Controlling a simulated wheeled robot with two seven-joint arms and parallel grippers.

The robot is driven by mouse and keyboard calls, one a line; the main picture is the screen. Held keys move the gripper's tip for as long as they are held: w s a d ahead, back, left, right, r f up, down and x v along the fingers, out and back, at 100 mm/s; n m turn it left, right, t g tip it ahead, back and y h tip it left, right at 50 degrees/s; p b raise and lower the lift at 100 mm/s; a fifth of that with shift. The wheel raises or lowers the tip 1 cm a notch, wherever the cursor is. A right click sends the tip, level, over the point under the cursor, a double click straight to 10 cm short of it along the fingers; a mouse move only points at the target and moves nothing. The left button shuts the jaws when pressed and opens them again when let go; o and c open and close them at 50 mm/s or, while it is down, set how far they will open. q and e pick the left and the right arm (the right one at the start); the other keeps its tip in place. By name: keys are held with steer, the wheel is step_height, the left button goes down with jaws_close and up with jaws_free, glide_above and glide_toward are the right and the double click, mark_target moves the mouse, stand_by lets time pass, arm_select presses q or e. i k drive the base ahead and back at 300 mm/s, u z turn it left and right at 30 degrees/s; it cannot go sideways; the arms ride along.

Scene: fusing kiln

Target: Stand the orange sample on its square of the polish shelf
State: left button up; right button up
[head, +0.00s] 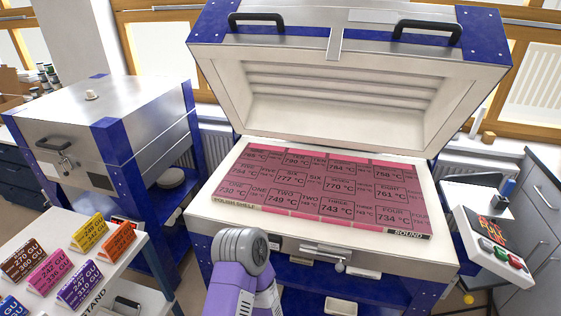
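The orange sample (118,238) stands tilted like a small tent card on the white table at the lower left, at the right end of the back row of samples. The polish shelf (334,218) is the pink panel in the open kiln (200,212). Its squares carry numbers and temperatures, and no sample stands on them. I cannot read which square is the orange sample's. A purple arm link of mine with a grey round joint rises at bottom centre, in front of the kiln. Neither gripper shows in the view.
Yellow (90,232), pink (57,264), brown (21,259) and purple (79,285) samples stand close to the orange one. The kiln's raised lid (345,85) overhangs the shelf's back. A closed kiln (110,115) stands left and a control box (492,243) right.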

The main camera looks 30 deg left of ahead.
mark_target(112, 250)
steer(key=z, duration=0.05)
steer(key=k, duration=0.55)
steer(key=u, duration=1.05)
steer(key=i, duration=1.05)
steer(key=u, duration=1.45)
steer(key=k, duration=0.6)
steer(key=z, duration=0.45)
steer(key=i, duration=0.55)
steer(key=z, duration=0.15)
